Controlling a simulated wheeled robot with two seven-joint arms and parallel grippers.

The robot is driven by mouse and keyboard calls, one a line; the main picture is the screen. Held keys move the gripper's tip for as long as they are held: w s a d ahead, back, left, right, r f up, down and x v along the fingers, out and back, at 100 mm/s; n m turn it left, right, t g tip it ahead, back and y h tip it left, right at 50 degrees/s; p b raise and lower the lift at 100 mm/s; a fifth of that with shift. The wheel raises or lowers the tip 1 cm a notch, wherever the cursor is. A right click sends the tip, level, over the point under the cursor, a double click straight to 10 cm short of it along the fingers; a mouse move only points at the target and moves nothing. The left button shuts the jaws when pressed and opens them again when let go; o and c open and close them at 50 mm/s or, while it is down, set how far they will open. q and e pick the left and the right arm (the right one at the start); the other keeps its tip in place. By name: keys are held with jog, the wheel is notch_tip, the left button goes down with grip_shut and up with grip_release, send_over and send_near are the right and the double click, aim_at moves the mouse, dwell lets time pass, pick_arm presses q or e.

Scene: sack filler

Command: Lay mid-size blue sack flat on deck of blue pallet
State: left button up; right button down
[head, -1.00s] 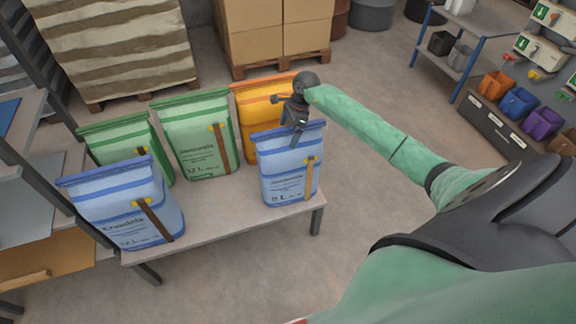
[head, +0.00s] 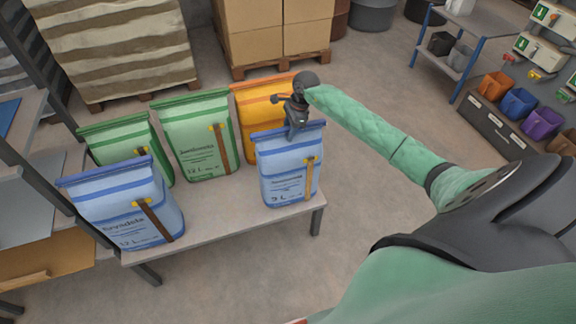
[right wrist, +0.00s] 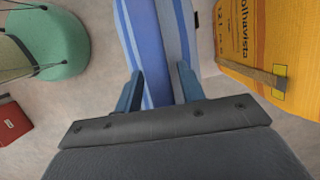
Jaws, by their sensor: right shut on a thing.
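A blue sack (head: 288,175) marked 9 L stands upright at the right end of the bench. My right gripper (head: 297,132) comes down on its top edge and is shut on it. In the right wrist view the striped blue sack (right wrist: 155,45) lies between the two fingers (right wrist: 160,92). Another, larger blue sack (head: 112,205) marked 12 L stands at the bench's left front. No blue pallet can be made out. My left gripper is not in view.
Two green sacks (head: 192,130) and an orange sack (head: 255,105) stand behind on the bench (head: 225,210). The orange sack is close beside the held one. Shelving (head: 30,215) is at left. Cartons (head: 265,30) and stacked sacks (head: 115,45) are behind. Floor at right is open.

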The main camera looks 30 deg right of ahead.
dwell(0.4)
jog(key=shift+p+v, duration=0.4)
jog(key=shift+v, duration=2.35)
jog(key=shift+w+r, duration=0.1)
jog(key=shift+w, duration=0.05)
